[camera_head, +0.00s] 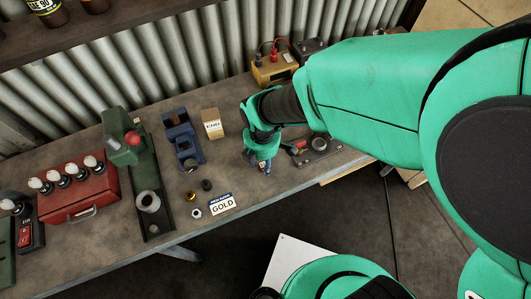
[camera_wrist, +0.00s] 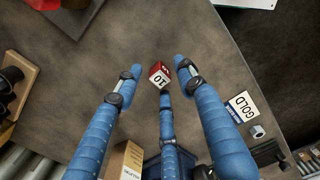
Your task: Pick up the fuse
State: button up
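A small red and white block marked "10" (camera_wrist: 159,77), which I take to be the fuse, lies on the grey workbench in the wrist view. My gripper (camera_wrist: 158,76) has three blue fingers. They are spread apart around the block, two above to the left and right and one just below it. No finger clearly closes on it. In the camera_head view my gripper (camera_head: 262,166) points down over the bench near its front edge.
A dark metal plate with red-handled parts (camera_head: 318,151) lies close right of my gripper. A GOLD card (camera_head: 222,204), small nuts, a cardboard box (camera_head: 212,123) and a blue vise-like tool (camera_head: 183,140) lie left. A yellow instrument box (camera_head: 272,70) stands behind.

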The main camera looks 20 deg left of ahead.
jog(key=shift+f, duration=0.7)
jog(key=shift+c, duration=0.5)
jog(key=c, duration=0.7)
